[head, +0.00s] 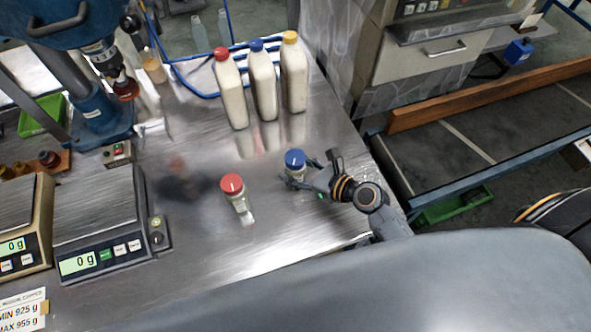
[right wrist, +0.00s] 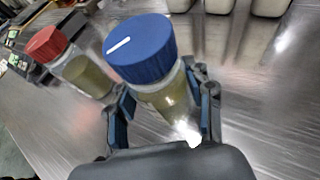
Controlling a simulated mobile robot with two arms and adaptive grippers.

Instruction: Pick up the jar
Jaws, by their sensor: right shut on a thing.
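A small clear jar with a blue lid (head: 295,159) stands at the right side of the metal table. My right gripper (head: 301,180) is around this jar and shut on it. In the right wrist view the blue-lidded jar (right wrist: 142,50) sits between the two fingers of the gripper (right wrist: 164,116), with yellowish contents. A second clear jar with a red lid (head: 232,186) stands to the left, apart from the gripper. It also shows in the right wrist view (right wrist: 84,76). My left gripper is not in view.
Three tall bottles with red (head: 230,90), blue (head: 262,82) and yellow (head: 294,75) caps stand behind the jars. Two scales (head: 95,220) (head: 18,225) reading 0 g are at the left. A blue machine (head: 85,60) stands at the back left. The table (head: 190,245) is clear around the jars.

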